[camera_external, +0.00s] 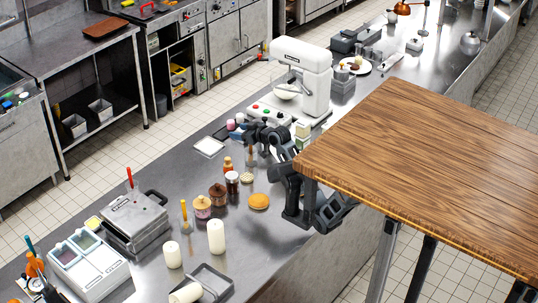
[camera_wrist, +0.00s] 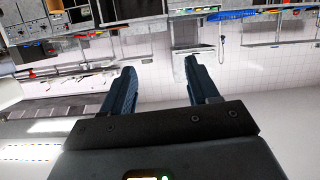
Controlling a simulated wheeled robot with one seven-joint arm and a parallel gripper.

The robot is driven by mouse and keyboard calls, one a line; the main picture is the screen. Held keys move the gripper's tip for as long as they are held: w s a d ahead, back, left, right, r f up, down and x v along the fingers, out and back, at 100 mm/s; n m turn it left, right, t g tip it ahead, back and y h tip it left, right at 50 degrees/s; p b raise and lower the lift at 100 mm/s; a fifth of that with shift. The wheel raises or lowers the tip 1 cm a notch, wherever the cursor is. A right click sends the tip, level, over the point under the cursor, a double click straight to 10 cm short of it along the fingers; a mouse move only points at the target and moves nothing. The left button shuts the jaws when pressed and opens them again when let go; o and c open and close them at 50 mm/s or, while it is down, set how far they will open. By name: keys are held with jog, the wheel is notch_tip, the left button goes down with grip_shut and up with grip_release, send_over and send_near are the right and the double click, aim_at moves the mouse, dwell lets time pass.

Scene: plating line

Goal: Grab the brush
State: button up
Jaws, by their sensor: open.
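My gripper (camera_external: 250,136) is at the end of my dark arm, above the counter in front of the white stand mixer. In the wrist view its two fingers (camera_wrist: 160,80) are wide apart with nothing between them. No brush can be made out for certain. A small upright tool with a yellow-orange handle (camera_external: 184,212) stands on the counter left of the cupcakes and may be the brush. A brown upright handle (camera_external: 250,155) shows just below my gripper and may also be one. The wrist view shows the far room, tilted, and no brush.
Cupcakes (camera_external: 218,194), a bun (camera_external: 259,201), jars and white candles (camera_external: 216,236) crowd the steel counter. The mixer (camera_external: 315,80) stands behind my gripper. A grill press (camera_external: 133,220) is at left. A wooden tabletop (camera_external: 430,170) covers the right foreground.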

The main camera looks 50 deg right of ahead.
jog(key=d+f+m, duration=0.1)
jog(key=d, duration=0.1)
send_near(228, 164)
jog(key=shift+w+d+r, duration=0.15)
jog(key=shift+r, duration=0.35)
jog(key=shift+w+d+r, duration=0.15)
jog(key=shift+d+r, duration=0.05)
jog(key=shift+r, duration=0.35)
jog(key=shift+w+f, duration=0.15)
jog(key=shift+f, duration=0.25)
jog(key=b+x, duration=0.3)
jog(key=x, duration=0.3)
jog(key=shift+w+d, duration=0.1)
jog(key=shift+w, duration=0.1)
jog(key=shift+w+f, duration=0.1)
jog(key=shift+w, duration=0.5)
grip_shut()
